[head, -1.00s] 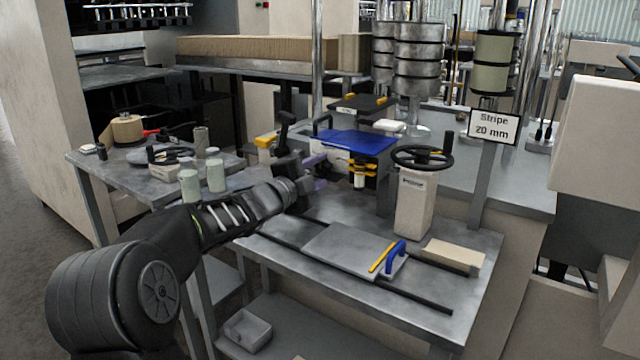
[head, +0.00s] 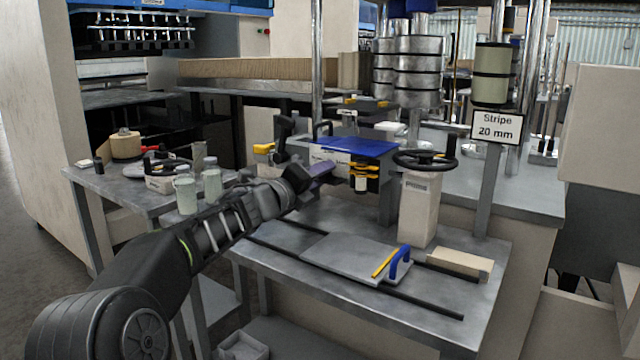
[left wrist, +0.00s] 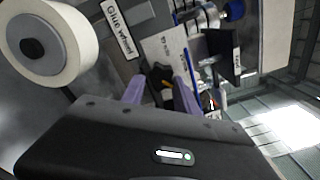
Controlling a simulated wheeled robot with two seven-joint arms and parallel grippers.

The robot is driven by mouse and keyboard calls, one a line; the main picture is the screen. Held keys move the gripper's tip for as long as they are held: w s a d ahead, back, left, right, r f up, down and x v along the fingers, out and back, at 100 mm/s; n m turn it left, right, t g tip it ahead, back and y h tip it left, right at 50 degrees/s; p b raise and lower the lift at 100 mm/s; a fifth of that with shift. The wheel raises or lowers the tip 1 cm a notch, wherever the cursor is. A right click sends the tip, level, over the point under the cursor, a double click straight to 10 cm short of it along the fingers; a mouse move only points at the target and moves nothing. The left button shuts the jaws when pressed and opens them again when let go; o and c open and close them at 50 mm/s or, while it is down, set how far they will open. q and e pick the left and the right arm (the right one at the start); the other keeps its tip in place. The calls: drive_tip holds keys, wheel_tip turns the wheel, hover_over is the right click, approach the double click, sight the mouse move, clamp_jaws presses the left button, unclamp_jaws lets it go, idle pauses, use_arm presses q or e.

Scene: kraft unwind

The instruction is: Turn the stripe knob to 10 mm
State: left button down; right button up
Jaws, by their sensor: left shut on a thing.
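A sign (head: 497,126) on a post reads "Stripe 20 mm". My left gripper (head: 328,172) reaches to the front of a unit with a blue top (head: 355,146). The knob sits by a white panel whose small print I cannot read. In the head view the knob is hidden behind the gripper. My right gripper is out of view.
A black handwheel (head: 425,160) stands on a pale pedestal (head: 419,208) to the right. A flat plate (head: 345,257) with a blue handle (head: 400,262) lies on the bench. In the left wrist view, a white roll (left wrist: 50,42) and a "Glue" label (left wrist: 119,28) are close by.

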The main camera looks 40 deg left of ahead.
use_arm(q)
drive_tip(key=shift+f+m, duration=0.15)
drive_tip(key=shift+m, duration=0.55)
drive_tip(key=shift+b, duration=0.3)
drive_tip(key=c, duration=0.9)
unclamp_jaws()
drive_tip(key=shift+s, duration=3.9)
